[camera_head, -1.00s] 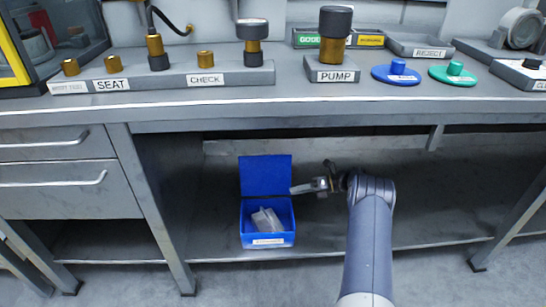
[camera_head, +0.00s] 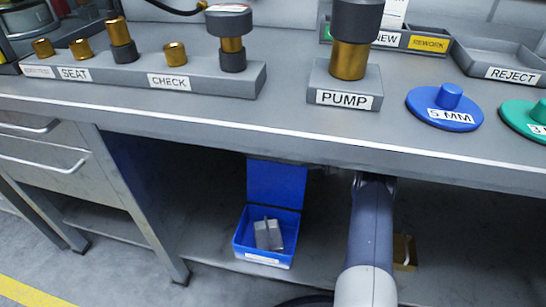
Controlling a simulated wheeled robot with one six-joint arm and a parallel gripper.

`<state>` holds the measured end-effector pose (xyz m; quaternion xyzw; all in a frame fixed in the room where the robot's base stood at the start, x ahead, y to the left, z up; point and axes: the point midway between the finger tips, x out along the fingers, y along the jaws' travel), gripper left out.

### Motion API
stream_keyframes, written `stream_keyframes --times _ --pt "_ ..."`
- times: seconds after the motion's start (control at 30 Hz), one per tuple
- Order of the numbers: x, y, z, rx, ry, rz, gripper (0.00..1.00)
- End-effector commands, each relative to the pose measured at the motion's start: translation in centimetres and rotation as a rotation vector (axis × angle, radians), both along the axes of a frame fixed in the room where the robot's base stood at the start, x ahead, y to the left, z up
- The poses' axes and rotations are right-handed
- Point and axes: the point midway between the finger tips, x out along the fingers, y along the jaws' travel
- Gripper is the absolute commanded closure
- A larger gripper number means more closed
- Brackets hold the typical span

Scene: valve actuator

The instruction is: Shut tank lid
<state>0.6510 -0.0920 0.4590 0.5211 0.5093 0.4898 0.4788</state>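A blue box (camera_head: 245,244) with a hinged lid stands on the lower shelf under the bench; it is the only lidded container I can make out. Its lid (camera_head: 277,184) is open and stands upright at the back. Grey, blocky pieces (camera_head: 268,235) lie inside. The front label is too small to read. My arm reaches under the bench just right of the box, apart from it in the picture. My gripper is hidden beyond the arm and below the bench edge, so its fingers do not show.
The bench front edge (camera_head: 250,141) overhangs the box and my arm. On the bench stand the PUMP block (camera_head: 344,101), a blue 5 MM disc (camera_head: 445,107) and the REJECT tray (camera_head: 511,74). A small brown object (camera_head: 404,252) is right of my arm. The shelf left of the box looks clear.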

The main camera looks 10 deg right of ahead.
Motion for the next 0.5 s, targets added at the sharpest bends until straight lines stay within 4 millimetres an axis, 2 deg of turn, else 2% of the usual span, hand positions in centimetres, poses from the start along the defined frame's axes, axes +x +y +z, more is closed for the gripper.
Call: stream_keyframes --times 0.27,0.5 --pt "0.0 2.3 0.2 0.001 0.004 0.003 0.67" --pt "0.0 6.3 0.1 0.000 0.003 0.004 0.67"
